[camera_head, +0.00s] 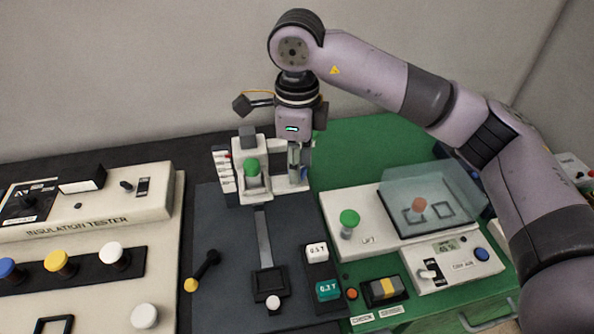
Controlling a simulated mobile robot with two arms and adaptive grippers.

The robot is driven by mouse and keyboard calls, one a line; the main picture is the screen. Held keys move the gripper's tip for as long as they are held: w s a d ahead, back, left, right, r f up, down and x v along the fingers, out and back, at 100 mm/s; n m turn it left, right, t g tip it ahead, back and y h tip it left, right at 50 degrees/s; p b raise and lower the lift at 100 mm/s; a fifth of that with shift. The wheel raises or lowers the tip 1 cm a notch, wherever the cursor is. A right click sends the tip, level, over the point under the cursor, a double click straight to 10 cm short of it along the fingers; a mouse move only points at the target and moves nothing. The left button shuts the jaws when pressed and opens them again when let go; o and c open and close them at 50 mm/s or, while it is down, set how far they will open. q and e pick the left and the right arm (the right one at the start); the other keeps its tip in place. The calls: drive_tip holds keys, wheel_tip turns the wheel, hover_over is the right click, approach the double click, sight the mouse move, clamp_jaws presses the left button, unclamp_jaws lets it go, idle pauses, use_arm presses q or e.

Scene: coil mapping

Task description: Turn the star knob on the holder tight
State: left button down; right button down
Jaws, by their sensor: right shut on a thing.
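The white holder (288,185) stands at the back of the dark grey mat, with a green cap (252,168) on its front. My right gripper (299,165) points straight down at the right part of this holder. Its jaws are shut on a small part there, and its fingers largely hide that part. I cannot make out a star shape, so whether this part is the star knob is unclear. My left gripper is not in view.
An insulation tester (85,215) stands at the left. A white fixture with a green knob (349,218) and a clear cover (425,195) stands at the right. Weight-like blocks (328,290) and a black-yellow tool (203,268) lie on the mat (225,300). A wall closes off the back.

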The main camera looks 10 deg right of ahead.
drive_tip(key=m+b, duration=0.1)
drive_tip(key=m, duration=0.2)
drive_tip(key=shift+b, duration=0.4)
drive_tip(key=shift+m+b, duration=0.5)
drive_tip(key=shift+m, duration=0.8)
drive_tip(key=c, duration=1.3)
unclamp_jaws()
wheel_tip(320, 180, up, 12)
drive_tip(key=shift+r, duration=0.1)
